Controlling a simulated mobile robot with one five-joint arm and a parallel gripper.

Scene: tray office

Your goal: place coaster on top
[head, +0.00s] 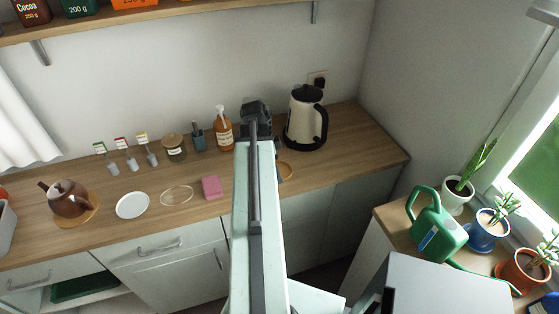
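My arm reaches away over the counter, and my dark gripper (256,106) is at its far end, in front of the back wall. Its fingers are too small and dark to tell open from shut or whether it holds anything. A round tan disc (287,170), perhaps a coaster, lies partly hidden behind my arm. A flat white disc (132,206) and a pale see-through disc with a tan rim (177,195) lie on the counter at left. A brown teapot (68,198) stands on a round wooden mat (91,213). Which disc is the coaster is unclear.
A pink block (211,187), a lidded jar (175,148), an orange bottle (222,129) and a kettle (303,118) stand on the wooden counter (358,140). A green watering can (435,228) and potted plants are at right. The counter right of the kettle is clear.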

